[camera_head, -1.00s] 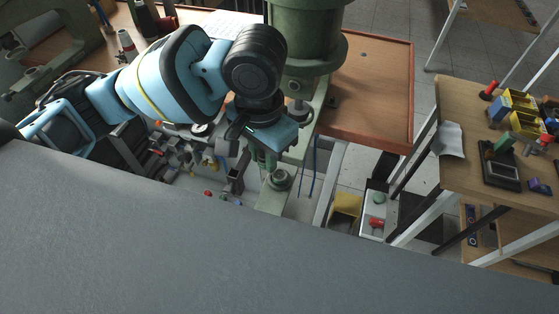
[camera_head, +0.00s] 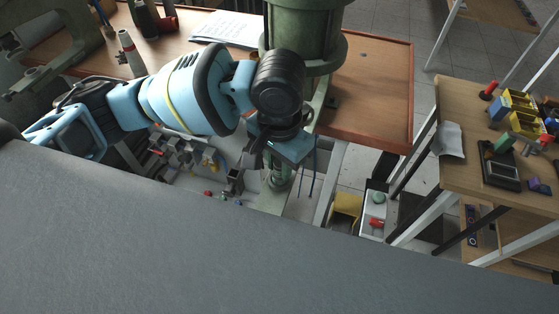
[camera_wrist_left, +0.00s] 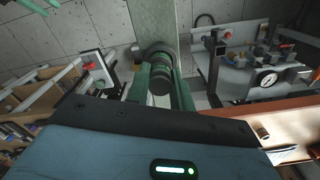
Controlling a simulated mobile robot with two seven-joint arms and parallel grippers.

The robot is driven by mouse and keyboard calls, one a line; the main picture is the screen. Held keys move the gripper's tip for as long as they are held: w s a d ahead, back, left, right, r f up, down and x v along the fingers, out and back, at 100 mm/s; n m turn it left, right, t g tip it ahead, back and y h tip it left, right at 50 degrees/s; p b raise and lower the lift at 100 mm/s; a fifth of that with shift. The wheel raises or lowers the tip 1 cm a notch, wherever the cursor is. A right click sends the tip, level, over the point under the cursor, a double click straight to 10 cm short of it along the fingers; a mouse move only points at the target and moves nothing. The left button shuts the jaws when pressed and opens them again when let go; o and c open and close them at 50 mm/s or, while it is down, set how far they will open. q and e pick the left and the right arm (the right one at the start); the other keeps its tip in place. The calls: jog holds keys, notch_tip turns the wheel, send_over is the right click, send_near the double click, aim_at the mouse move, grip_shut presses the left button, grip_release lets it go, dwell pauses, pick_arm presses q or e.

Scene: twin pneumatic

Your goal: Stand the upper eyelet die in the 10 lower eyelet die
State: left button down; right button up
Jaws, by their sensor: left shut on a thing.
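My left gripper (camera_head: 279,166) hangs over the green press column, its wrist hiding much of what lies below. In the left wrist view its two fingers (camera_wrist_left: 160,94) are shut on a small dark, stepped cylinder, which I take as the upper eyelet die (camera_wrist_left: 160,76). Just beyond the die is a round grey-green seat (camera_wrist_left: 157,51) on the press, which may hold the lower eyelet die. The die overlaps this seat in the picture, and I cannot tell whether they touch. My right gripper is not in view.
The green press head (camera_head: 300,35) rises close behind my left wrist. A pneumatic panel with fittings (camera_head: 190,152) and a gauge (camera_wrist_left: 267,79) stands beside it. A brown table (camera_head: 375,95) lies behind. A control box with a red button (camera_head: 376,223) stands at right.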

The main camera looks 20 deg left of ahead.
aim_at(280, 163)
pick_arm(q)
jog(key=c, duration=1.2)
grip_release()
jog(key=shift+f, duration=0.1)
jog(key=shift+c, duration=0.2)
notch_tip(280, 163, up, 12)
